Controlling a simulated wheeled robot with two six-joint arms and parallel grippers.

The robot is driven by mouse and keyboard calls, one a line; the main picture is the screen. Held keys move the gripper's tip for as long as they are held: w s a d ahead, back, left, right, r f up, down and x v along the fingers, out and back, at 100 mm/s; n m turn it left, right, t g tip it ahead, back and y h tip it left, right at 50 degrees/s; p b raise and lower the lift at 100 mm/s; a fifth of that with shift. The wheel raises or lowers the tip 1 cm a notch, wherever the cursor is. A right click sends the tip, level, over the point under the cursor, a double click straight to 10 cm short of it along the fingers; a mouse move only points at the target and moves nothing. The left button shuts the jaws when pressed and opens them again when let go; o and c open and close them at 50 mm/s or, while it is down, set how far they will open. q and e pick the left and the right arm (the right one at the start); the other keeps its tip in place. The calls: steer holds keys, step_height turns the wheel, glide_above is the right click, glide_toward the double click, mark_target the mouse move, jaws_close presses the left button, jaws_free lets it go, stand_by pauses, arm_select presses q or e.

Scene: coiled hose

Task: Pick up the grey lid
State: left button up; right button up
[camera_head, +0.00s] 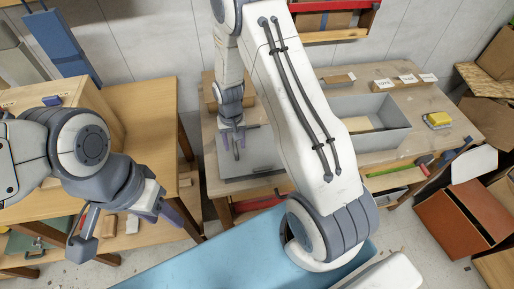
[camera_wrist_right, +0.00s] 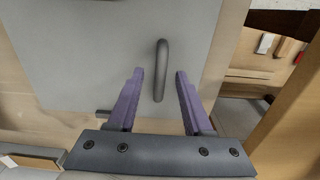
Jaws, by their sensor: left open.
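The grey lid (camera_head: 262,158) lies flat on the wooden workbench, left of the grey bin. In the right wrist view, the lid (camera_wrist_right: 85,55) fills much of the upper left. Its dark bar handle (camera_wrist_right: 161,70) stands in the middle of the view. My right gripper (camera_head: 235,141) is over the lid. In its wrist view the purple fingers (camera_wrist_right: 160,75) are apart, one on each side of the handle's lower part. I see no contact, and the remaining height is hard to tell. My left gripper (camera_head: 124,222) is open and empty, near the left table's front edge.
An open grey bin (camera_head: 398,138) stands on the workbench (camera_head: 455,125) right of the lid, with a yellow object (camera_head: 437,120) farther right. A wooden table (camera_head: 150,95) is at left. Brown boxes (camera_head: 455,215) stand at right. A blue surface (camera_head: 215,262) lies in front.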

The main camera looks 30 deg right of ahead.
jaws_close()
stand_by(1.2)
